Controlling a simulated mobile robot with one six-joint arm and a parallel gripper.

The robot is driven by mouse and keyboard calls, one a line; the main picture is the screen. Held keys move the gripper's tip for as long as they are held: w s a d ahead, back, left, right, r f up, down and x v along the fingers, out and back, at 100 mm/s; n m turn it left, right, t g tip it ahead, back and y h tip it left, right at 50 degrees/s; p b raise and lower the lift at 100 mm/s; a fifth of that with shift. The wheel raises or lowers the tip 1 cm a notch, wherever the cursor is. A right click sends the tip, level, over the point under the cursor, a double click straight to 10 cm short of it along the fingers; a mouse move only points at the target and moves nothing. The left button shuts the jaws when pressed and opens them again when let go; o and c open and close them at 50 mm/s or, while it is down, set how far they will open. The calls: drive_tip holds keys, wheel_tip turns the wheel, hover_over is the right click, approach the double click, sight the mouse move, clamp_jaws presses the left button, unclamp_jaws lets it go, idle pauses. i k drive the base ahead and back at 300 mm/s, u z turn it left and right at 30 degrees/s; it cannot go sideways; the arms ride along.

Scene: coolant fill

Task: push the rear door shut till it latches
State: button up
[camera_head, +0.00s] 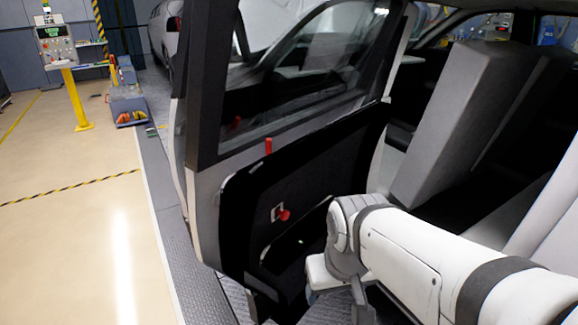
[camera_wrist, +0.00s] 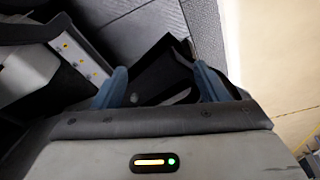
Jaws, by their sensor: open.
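The rear door (camera_head: 240,215) stands open in the head view. It has a dark window frame, a grey edge and a black inner panel with a red knob (camera_head: 284,214) and a red pin (camera_head: 268,146). My arm reaches in from the lower right, with its wrist in front of the panel's lower right part. My gripper (camera_wrist: 160,70) shows two blue fingers spread apart in the wrist view, with nothing held between them. A black part, perhaps the door's lower end, lies beyond the fingers. I cannot tell whether the gripper touches the door.
Grey seats (camera_head: 455,115) fill the car's interior at the right. A grey metal walkway (camera_head: 170,220) runs beside the door, with clear beige floor (camera_head: 75,250) to its left. A control panel on a yellow post (camera_head: 75,100) and another car stand farther back.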

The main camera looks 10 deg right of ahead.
sight(301, 164)
drive_tip(key=z, duration=1.55)
drive_tip(key=k, duration=1.25)
drive_tip(key=u, duration=1.55)
drive_tip(key=i, duration=1.55)
drive_tip(key=u, duration=0.05)
